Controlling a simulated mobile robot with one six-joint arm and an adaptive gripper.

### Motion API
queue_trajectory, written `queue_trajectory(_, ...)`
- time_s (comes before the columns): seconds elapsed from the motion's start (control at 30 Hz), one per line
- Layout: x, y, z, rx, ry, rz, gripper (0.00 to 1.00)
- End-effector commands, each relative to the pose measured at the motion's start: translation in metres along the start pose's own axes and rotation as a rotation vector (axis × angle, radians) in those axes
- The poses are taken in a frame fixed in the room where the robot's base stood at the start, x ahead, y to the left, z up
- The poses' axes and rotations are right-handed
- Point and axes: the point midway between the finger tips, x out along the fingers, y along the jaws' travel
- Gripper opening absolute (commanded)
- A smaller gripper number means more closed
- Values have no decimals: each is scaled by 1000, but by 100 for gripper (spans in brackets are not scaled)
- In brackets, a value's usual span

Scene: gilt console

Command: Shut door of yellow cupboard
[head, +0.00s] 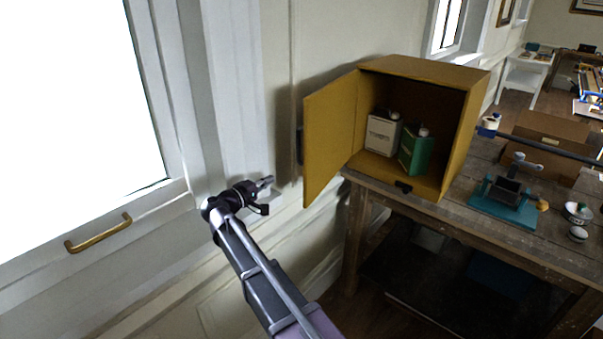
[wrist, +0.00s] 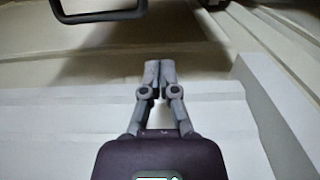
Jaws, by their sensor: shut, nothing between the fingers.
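The yellow cupboard (head: 465,120) stands on a wooden workbench in the head view. Its door (head: 328,135) is hinged on the left and stands wide open, swung out toward the left wall. A dark handle (head: 300,145) shows at the door's outer side. My gripper (head: 270,182) is shut and empty, to the left of the door and apart from it, near the white wall. In the wrist view the gripper's fingertips (wrist: 159,68) are together in front of pale panelling. A dark handle-like loop (wrist: 98,14) shows at the top of that view.
Inside the cupboard are a white can (head: 382,135) and a green can (head: 416,152). The workbench (head: 470,215) holds a teal-based vise (head: 503,200), a brown box (head: 550,140) and small tins. A window with a brass handle (head: 98,233) is at left.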

Motion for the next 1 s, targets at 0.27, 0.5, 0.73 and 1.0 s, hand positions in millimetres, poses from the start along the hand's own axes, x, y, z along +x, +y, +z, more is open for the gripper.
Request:
queue_trajectory(0.27,2,0,0,0,-1,-2,0)
queue_trajectory(0.5,16,0,0,0,-3,-2,0)
queue_trajectory(0.73,46,0,0,0,-3,-3,0)
queue_trajectory(1.0,87,-1,-1,0,-2,-3,0)
